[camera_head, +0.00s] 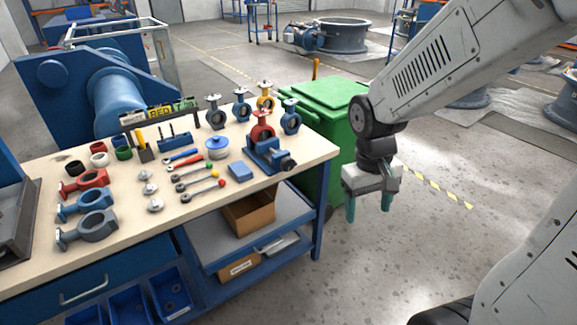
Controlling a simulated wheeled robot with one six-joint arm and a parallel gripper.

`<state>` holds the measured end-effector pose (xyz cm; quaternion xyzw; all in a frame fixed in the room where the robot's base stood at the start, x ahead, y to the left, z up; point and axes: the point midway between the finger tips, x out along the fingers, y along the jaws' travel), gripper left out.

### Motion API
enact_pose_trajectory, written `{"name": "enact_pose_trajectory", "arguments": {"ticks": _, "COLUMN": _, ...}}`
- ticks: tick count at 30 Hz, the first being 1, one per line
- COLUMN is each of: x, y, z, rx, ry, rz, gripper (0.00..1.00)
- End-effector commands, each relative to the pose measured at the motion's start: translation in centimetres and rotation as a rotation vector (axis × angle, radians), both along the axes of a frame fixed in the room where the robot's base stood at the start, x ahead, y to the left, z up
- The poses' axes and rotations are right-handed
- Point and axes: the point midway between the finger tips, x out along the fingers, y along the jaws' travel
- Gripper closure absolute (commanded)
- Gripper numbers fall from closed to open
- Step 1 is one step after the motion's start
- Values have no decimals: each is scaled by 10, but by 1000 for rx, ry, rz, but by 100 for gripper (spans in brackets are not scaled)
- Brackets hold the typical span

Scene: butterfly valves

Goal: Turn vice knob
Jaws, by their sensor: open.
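A blue vice (265,153) stands at the right front corner of the workbench, with a red butterfly valve (262,132) in or just behind its jaws. The vice's dark round knob (288,164) sticks out on its right side, near the bench edge. My gripper (369,207) hangs in the air to the right of the bench, pointing down, with its two teal fingers apart and nothing between them. It is clear of the vice and the knob.
A green bin (330,105) stands behind the bench's right end. Open floor (400,260) lies under my gripper.

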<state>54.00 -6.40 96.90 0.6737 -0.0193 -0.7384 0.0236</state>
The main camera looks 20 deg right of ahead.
Motion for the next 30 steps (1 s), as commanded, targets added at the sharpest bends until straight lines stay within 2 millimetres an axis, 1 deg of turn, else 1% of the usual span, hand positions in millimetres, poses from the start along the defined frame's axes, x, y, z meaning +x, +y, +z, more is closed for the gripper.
{"name": "enact_pose_trajectory", "arguments": {"ticks": 1, "x": 16, "y": -4, "z": -20, "rx": -5, "ry": -10, "rz": 12, "gripper": 32}}
{"name": "enact_pose_trajectory", "arguments": {"ticks": 5, "x": 59, "y": -13, "z": -66, "rx": -14, "ry": -92, "rz": 54, "gripper": 32}}
{"name": "enact_pose_trajectory", "arguments": {"ticks": 6, "x": 72, "y": -15, "z": -81, "rx": -14, "ry": -122, "rz": 70, "gripper": 32}}
{"name": "enact_pose_trajectory", "arguments": {"ticks": 8, "x": 92, "y": -18, "z": -104, "rx": -15, "ry": -174, "rz": 95, "gripper": 32}}
{"name": "enact_pose_trajectory", "arguments": {"ticks": 9, "x": 104, "y": -19, "z": -119, "rx": -12, "ry": -209, "rz": 112, "gripper": 32}}
{"name": "enact_pose_trajectory", "arguments": {"ticks": 10, "x": 114, "y": -20, "z": -131, "rx": -11, "ry": -239, "rz": 127, "gripper": 32}}
{"name": "enact_pose_trajectory", "arguments": {"ticks": 15, "x": 167, "y": -17, "z": -193, "rx": 16, "ry": -439, "rz": 210, "gripper": 32}}
{"name": "enact_pose_trajectory", "arguments": {"ticks": 17, "x": 184, "y": -14, "z": -213, "rx": 31, "ry": -525, "rz": 240, "gripper": 32}}
{"name": "enact_pose_trajectory", "arguments": {"ticks": 18, "x": 196, "y": -11, "z": -225, "rx": 43, "ry": -589, "rz": 260, "gripper": 32}}
{"name": "enact_pose_trajectory", "arguments": {"ticks": 19, "x": 204, "y": -8, "z": -232, "rx": 52, "ry": -638, "rz": 274, "gripper": 32}}
{"name": "enact_pose_trajectory", "arguments": {"ticks": 22, "x": 229, "y": 3, "z": -250, "rx": 87, "ry": -814, "rz": 318, "gripper": 32}}
{"name": "enact_pose_trajectory", "arguments": {"ticks": 24, "x": 244, "y": 12, "z": -252, "rx": 113, "ry": -948, "rz": 344, "gripper": 32}}
{"name": "enact_pose_trajectory", "arguments": {"ticks": 25, "x": 251, "y": 16, "z": -251, "rx": 124, "ry": -1007, "rz": 355, "gripper": 32}}
{"name": "enact_pose_trajectory", "arguments": {"ticks": 26, "x": 257, "y": 19, "z": -247, "rx": 134, "ry": -1070, "rz": 364, "gripper": 32}}
{"name": "enact_pose_trajectory", "arguments": {"ticks": 28, "x": 270, "y": 27, "z": -232, "rx": 156, "ry": -1215, "rz": 386, "gripper": 32}}
{"name": "enact_pose_trajectory", "arguments": {"ticks": 29, "x": 275, "y": 30, "z": -223, "rx": 163, "ry": -1276, "rz": 393, "gripper": 32}}
{"name": "enact_pose_trajectory", "arguments": {"ticks": 30, "x": 282, "y": 33, "z": -208, "rx": 169, "ry": -1356, "rz": 403, "gripper": 32}}
